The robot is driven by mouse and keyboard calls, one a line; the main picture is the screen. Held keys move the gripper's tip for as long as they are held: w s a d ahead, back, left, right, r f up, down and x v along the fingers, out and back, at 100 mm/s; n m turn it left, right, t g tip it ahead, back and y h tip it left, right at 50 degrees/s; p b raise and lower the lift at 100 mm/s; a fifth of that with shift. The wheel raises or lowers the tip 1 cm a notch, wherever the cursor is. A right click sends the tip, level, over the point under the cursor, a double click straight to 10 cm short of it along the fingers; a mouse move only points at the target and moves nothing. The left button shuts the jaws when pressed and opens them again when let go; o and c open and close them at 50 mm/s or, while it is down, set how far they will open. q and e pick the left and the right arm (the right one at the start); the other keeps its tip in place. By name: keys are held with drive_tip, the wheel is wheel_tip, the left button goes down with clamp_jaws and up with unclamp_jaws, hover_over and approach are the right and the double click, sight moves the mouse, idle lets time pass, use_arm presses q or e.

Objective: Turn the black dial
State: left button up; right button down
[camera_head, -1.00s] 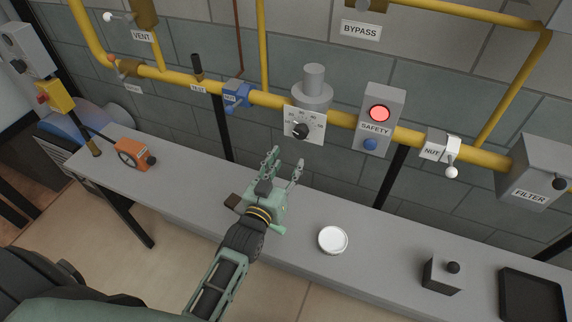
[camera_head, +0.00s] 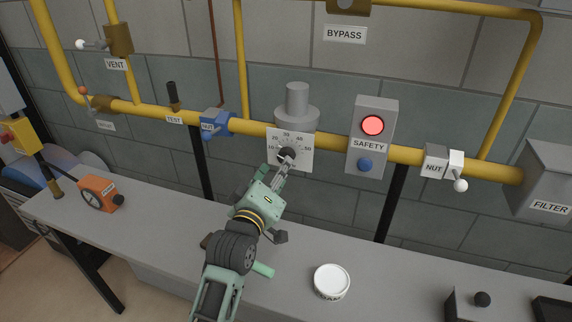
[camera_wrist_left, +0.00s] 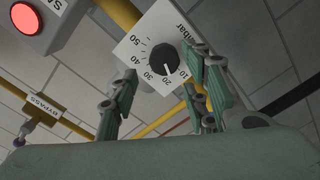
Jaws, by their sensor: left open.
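The black dial (camera_head: 287,155) sits on a white square plate with a number scale, mounted on the yellow pipe under a grey cylinder. In the left wrist view the dial (camera_wrist_left: 155,60) shows whole, with a white mark pointing between the 10 and 20. My left gripper (camera_head: 284,172) is in front of the plate, its fingers reaching up toward the dial. In the left wrist view the fingers of my left gripper (camera_wrist_left: 160,95) are spread apart, with the dial above and between them. Contact with the dial cannot be told. My right gripper is not in view.
A grey safety box (camera_head: 371,137) with a lit red lamp and blue button is right of the dial. A blue nut fitting (camera_head: 215,123) is left of it. A white round container (camera_head: 332,281) and an orange device (camera_head: 100,194) stand on the grey bench (camera_head: 150,230).

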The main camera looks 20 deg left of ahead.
sight(286, 155)
use_arm(q)
drive_tip(key=w, duration=0.6)
drive_tip(key=shift+w+d, duration=0.1)
drive_tip(key=shift+w, duration=0.15)
drive_tip(key=c, duration=1)
drive_tip(key=m+p, duration=0.2)
drive_tip(key=p, duration=0.1)
drive_tip(key=shift+r, duration=0.35)
drive_tip(key=shift+f+m+p, duration=0.2)
drive_tip(key=shift+m+p, duration=0.1)
drive_tip(key=shift+m, duration=0.5)
drive_tip(key=shift+d, duration=0.1)
